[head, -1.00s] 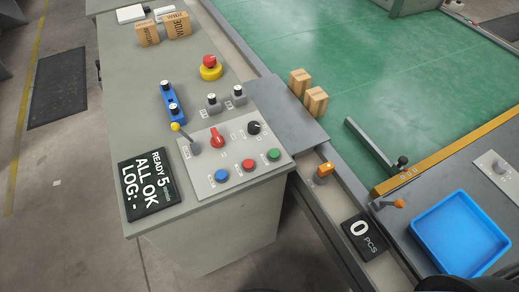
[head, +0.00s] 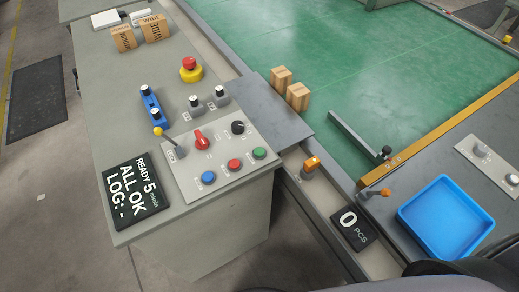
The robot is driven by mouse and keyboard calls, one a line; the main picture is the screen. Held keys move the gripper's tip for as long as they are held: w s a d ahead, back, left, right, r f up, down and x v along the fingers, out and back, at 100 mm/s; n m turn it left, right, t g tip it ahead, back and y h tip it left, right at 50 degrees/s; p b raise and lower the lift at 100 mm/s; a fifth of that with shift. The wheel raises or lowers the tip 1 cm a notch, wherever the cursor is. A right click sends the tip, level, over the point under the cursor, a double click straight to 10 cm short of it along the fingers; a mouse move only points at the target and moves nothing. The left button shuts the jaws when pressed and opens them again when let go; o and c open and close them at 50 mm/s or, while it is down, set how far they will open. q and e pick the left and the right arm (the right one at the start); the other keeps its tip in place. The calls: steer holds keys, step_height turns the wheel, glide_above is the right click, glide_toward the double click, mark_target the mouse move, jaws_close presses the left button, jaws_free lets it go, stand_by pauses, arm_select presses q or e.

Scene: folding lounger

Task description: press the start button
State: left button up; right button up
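A grey control panel (head: 188,188) lies on the near end of the console. Along its front edge are a blue button (head: 208,178), a red button (head: 234,165) and a green button (head: 259,153). Their labels are too small to read, so I cannot tell from the text which is the start button. Behind them are a red rotary knob (head: 201,141), a black knob (head: 238,127) and a lever with a yellow ball (head: 158,132). Neither gripper is in view.
A black display (head: 135,198) reads "READY 5", "ALL OK", "LOG: -". A red emergency-stop-like button (head: 189,64) on a yellow base stands further back. Cardboard boxes (head: 297,97) sit by the green surface. A blue tray (head: 446,252) and a counter showing 0 PCS (head: 335,240) are at right.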

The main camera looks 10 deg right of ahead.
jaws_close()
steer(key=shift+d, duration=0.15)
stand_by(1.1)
